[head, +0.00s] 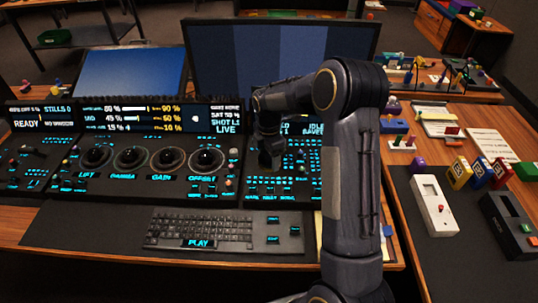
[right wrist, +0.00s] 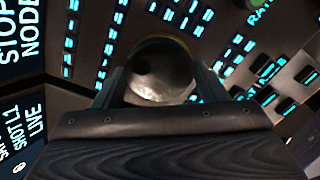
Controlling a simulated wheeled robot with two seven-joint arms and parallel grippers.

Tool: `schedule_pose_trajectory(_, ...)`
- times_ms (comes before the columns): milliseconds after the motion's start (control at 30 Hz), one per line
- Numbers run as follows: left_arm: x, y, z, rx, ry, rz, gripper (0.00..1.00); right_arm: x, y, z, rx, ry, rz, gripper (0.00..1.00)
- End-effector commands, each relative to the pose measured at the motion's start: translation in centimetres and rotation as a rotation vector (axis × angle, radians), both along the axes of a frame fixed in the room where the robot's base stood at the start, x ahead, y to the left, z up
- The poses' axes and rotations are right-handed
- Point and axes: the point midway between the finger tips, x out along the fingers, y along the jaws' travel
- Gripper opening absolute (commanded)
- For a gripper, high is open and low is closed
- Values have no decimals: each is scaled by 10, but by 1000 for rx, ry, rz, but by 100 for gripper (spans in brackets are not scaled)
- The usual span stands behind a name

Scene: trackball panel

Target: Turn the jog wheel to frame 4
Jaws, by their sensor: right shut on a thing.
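The jog wheel (right wrist: 165,75) is a round silver-grey knob with a dark dimple on its face, seen in the right wrist view. My right gripper (right wrist: 157,84) is shut on it, with one finger on each side. In the head view my right gripper (head: 270,160) points down at the keyed panel (head: 300,165) right of the trackballs, and it hides the wheel there. I cannot read a frame number. My left gripper is not in view.
Several trackballs (head: 207,160) in dark rings sit left of my gripper. A keyboard (head: 200,231) lies in front. A large monitor (head: 285,58) stands behind. A white box (head: 433,205) and coloured blocks (head: 481,172) are on the right side.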

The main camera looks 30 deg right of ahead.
Motion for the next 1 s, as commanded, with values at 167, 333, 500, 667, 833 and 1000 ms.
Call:
schedule_pose_trajectory(167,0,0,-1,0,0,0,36,1,0,0,0,-1,-106,43)
schedule_pose_trajectory(333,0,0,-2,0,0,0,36,1,0,1,1,-1,-251,43)
schedule_pose_trajectory(500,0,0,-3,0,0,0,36,1,0,1,0,-1,-414,43)
schedule_pose_trajectory(667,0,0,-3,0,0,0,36,1,0,1,0,-1,-567,43)
schedule_pose_trajectory(833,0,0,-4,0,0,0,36,2,0,1,1,-2,-729,43)
schedule_pose_trajectory(1000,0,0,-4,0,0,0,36,2,-1,1,0,-2,-889,43)
